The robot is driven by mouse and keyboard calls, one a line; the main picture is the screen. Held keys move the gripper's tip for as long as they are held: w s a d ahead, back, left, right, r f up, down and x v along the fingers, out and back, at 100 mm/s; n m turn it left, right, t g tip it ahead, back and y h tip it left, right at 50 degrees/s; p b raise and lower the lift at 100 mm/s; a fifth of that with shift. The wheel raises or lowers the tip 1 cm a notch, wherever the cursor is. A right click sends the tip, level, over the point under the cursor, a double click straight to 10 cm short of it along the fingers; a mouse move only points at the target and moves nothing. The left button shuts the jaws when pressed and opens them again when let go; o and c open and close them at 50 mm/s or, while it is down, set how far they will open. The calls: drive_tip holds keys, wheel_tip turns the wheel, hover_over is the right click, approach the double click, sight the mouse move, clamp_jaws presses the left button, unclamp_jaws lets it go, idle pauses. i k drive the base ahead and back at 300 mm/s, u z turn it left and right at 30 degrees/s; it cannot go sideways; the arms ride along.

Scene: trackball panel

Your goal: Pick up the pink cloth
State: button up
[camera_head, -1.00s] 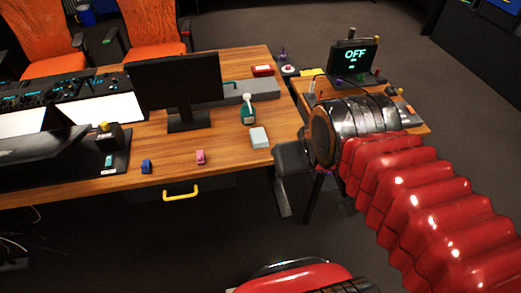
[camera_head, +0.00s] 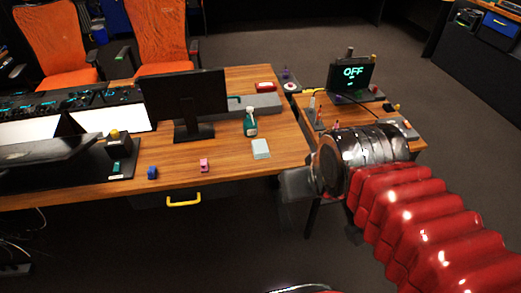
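A small pink item (camera_head: 204,165) stands near the front edge of the wooden desk, above the yellow drawer handle. It is the only pink thing I can make out, and it is too small to tell whether it is cloth. My gripper (camera_head: 297,183) shows as a blurred grey shape at the end of my red-sleeved arm, off the desk's right front corner. It is well to the right of the pink item and apart from it. Its fingers cannot be made out.
A blue item (camera_head: 152,173), a pale block (camera_head: 260,149), a green spray bottle (camera_head: 250,123) and a monitor (camera_head: 186,96) stand on the desk (camera_head: 235,159). Orange chairs are behind.

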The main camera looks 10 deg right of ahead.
sight(259, 148)
drive_tip(key=u, duration=0.45)
drive_tip(key=i, duration=1.5)
drive_tip(key=u, duration=0.1)
